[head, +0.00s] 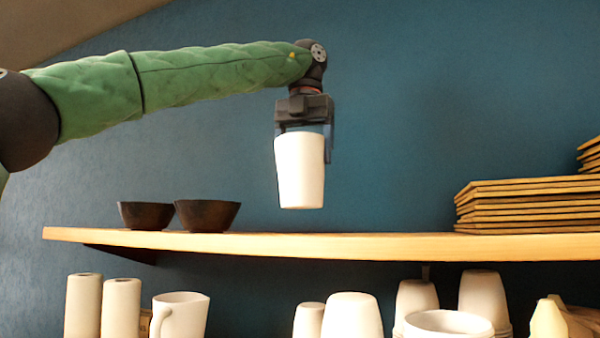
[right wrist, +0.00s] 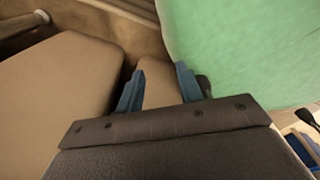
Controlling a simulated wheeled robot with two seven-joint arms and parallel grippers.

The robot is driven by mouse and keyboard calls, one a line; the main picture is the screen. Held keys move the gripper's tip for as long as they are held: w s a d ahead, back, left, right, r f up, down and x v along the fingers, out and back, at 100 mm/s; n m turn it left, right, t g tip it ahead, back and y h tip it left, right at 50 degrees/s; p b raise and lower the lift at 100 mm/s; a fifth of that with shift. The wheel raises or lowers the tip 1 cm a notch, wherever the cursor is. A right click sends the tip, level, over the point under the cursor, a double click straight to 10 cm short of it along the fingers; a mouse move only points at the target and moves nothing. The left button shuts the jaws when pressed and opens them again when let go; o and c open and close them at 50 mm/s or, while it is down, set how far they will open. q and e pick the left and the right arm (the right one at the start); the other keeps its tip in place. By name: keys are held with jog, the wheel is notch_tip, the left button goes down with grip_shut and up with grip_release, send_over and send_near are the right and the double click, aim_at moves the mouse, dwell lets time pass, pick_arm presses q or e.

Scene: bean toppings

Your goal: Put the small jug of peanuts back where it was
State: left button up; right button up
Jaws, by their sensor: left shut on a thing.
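A small white jug (head: 300,175) hangs upright from my left gripper (head: 304,135) in the head view. The gripper points down with its fingers on either side of the jug's top, shut on it. The jug is in the air above the wooden shelf (head: 350,245), with a gap between its base and the shelf. Whether peanuts are inside cannot be seen. My right gripper (right wrist: 162,88) shows in the right wrist view with its two blue fingers apart and nothing between them.
Two dark bowls (head: 207,215) stand on the shelf's left part. A stack of wooden boards (head: 525,205) stands at its right. The shelf between them is clear. Below are a white pitcher (head: 185,315), white cups (head: 352,318) and paper-like rolls (head: 83,305).

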aim_at(301, 176)
pick_arm(q)
jog(key=shift+w+a+f, duration=0.2)
jog(key=shift+w+f, duration=0.45)
jog(key=shift+w, duration=0.05)
jog(key=shift+s+f+p, duration=0.15)
jog(key=shift+f+p, duration=0.3)
jog(key=shift+f, duration=1.05)
jog(key=shift+a+f, duration=0.1)
jog(key=shift+f, duration=0.2)
jog(key=shift+f, duration=0.1)
jog(key=o, duration=1.5)
jog(key=shift+s+d+r, duration=0.1)
jog(key=shift+d+r, duration=0.1)
jog(key=shift+r, duration=2.9)
jog(key=shift+d+r, duration=0.15)
jog(key=shift+r, duration=2.9)
